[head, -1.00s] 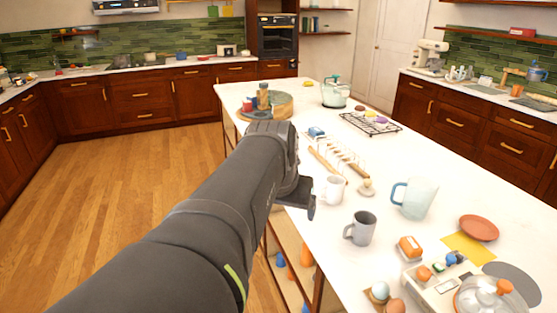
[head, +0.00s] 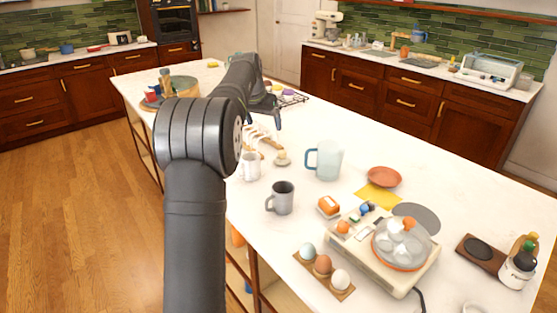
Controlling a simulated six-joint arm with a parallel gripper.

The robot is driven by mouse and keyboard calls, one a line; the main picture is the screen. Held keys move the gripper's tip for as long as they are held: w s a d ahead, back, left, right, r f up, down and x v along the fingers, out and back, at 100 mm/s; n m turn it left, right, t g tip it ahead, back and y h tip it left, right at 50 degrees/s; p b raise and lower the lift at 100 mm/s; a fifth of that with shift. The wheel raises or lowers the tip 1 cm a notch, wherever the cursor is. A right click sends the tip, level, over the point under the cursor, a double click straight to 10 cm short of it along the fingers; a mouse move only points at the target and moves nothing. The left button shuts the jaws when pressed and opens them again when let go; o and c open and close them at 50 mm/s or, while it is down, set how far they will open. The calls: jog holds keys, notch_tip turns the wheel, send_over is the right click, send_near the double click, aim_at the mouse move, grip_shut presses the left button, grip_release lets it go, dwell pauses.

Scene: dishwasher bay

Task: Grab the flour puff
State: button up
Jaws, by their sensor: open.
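A small pale round thing with a knob (head: 282,159), possibly the flour puff, sits on the white island top (head: 340,130). It is right of the white mug (head: 250,167) and left of the pale blue pitcher (head: 324,161). It is too small to be sure what it is. My gripper (head: 272,110) is open above the island, farther back than this thing and apart from it. The gripper's fingers are small and dark in the head view, and no object shows between them.
A grey mug (head: 282,198) stands in front. An orange plate (head: 384,177), yellow cloth (head: 376,199) and glass-lidded appliance (head: 402,243) are at right. An egg holder (head: 340,294) is near the front edge.

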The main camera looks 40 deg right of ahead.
send_near(281, 152)
jog(key=shift+m, duration=0.5)
jog(key=x, duration=0.6)
jog(key=shift+s+d, duration=0.2)
jog(key=shift+s, duration=0.1)
jog(key=shift+a+x, duration=0.2)
jog(key=shift+x, duration=2.5)
jog(key=shift+w, duration=0.1)
jog(key=shift+c, duration=0.2)
jog(key=c, duration=1)
